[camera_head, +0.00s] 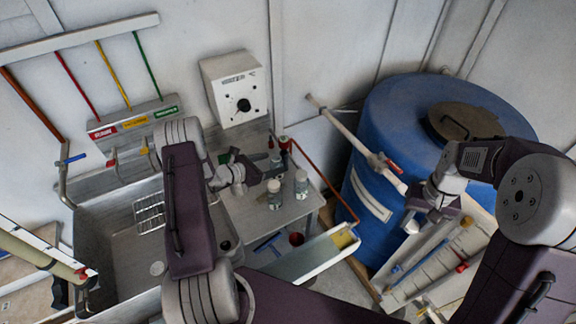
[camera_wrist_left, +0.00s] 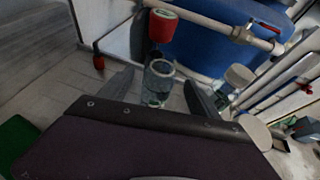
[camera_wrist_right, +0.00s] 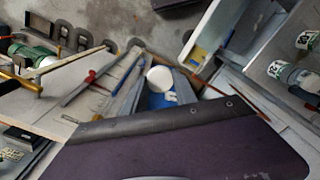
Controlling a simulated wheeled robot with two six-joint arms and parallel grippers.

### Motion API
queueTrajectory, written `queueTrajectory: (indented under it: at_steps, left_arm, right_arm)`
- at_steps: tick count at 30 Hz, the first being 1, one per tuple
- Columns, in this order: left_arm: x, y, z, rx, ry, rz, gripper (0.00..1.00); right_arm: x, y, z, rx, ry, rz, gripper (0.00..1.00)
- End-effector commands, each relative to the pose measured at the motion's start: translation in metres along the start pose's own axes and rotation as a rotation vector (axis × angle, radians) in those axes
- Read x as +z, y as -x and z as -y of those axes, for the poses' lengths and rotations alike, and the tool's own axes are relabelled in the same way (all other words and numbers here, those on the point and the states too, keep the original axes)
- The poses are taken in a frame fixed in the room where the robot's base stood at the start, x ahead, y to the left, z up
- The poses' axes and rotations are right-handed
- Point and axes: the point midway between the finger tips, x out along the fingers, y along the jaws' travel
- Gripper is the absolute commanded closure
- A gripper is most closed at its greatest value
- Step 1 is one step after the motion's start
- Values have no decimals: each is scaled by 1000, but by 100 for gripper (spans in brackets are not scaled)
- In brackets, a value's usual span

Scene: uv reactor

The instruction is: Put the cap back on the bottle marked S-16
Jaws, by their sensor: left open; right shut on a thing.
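An uncapped clear bottle (camera_wrist_left: 157,82) stands between the fingers of my left gripper (camera_wrist_left: 158,92) in the left wrist view, its round open mouth facing up. My left gripper (camera_head: 266,172) is open around it, and any contact is unclear. In the head view this bottle (camera_head: 275,157) is partly hidden behind the gripper at the back of the metal table. My right gripper (camera_head: 432,214) is shut on a white round cap (camera_wrist_right: 160,78), held away from the bottles, in front of the blue barrel. I cannot read S-16 on any label.
Two capped bottles (camera_head: 273,193) (camera_head: 301,183) stand in front on the metal table (camera_head: 244,222). A red-topped item (camera_wrist_left: 162,25) stands behind the open bottle. The blue barrel (camera_head: 375,165) is right, the sink (camera_head: 100,240) left. A panel with pipes (camera_head: 440,262) lies below my right gripper.

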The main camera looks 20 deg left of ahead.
Motion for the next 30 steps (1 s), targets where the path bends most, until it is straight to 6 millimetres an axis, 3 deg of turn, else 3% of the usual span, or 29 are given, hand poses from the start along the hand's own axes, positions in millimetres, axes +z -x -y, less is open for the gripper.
queueTrajectory:
  at_steps: [4,14,17,22,30]
  left_arm:
    - [0,-15,0,0,-1,0,28]
    - [0,-16,0,1,0,0,28]
    - [0,-16,0,1,0,0,50]
    - [0,-16,0,1,0,0,98]
    - [1,-16,-1,1,-1,1,100]
  right_arm:
    - [0,4,0,0,0,0,100]
    - [0,3,0,0,0,0,100]
    - [0,3,0,0,0,0,100]
    - [0,3,0,0,0,0,100]
    - [0,3,0,0,0,0,100]
